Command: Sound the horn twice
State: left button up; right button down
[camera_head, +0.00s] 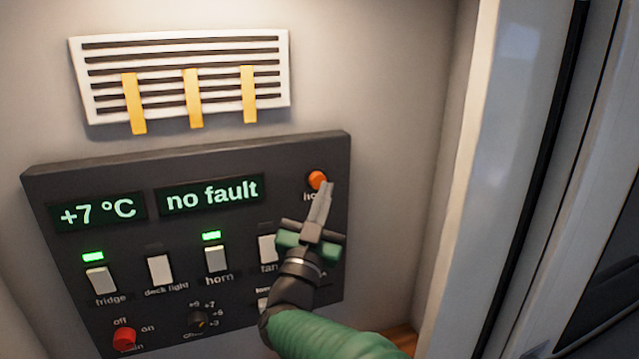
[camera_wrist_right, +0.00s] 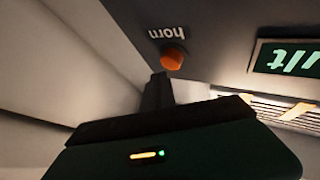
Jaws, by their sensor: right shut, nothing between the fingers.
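The orange horn button (camera_head: 317,180) sits at the upper right of the dark control panel (camera_head: 190,168). Its label is partly covered by my gripper in the head view. My right gripper (camera_head: 326,188) is shut and empty, its fingertips just below the button. In the right wrist view the horn button (camera_wrist_right: 173,58) stands just beyond the shut fingertips (camera_wrist_right: 160,78); I cannot tell whether they touch it. My left gripper is not in view.
The fridge switch (camera_head: 101,280) has a lit green light; the deck light switch (camera_head: 160,268) has none lit. A red knob (camera_head: 124,338) and a black dial (camera_head: 198,318) are below. Displays read "+7 °C" (camera_head: 97,212) and "no fault" (camera_head: 211,193). A vent (camera_head: 180,60) with yellow strips hangs above.

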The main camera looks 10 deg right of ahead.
jog(key=shift+a, duration=0.15)
jog(key=shift+w+r, duration=0.1)
jog(key=shift+w, duration=0.25)
jog(key=shift+w+a, duration=0.1)
jog(key=shift+w, duration=0.65)
dwell(1.1)
jog(key=shift+s, duration=0.1)
jog(key=shift+s+d+b, duration=0.2)
jog(key=shift+s+b, duration=0.6)
jog(key=shift+s, duration=0.3)
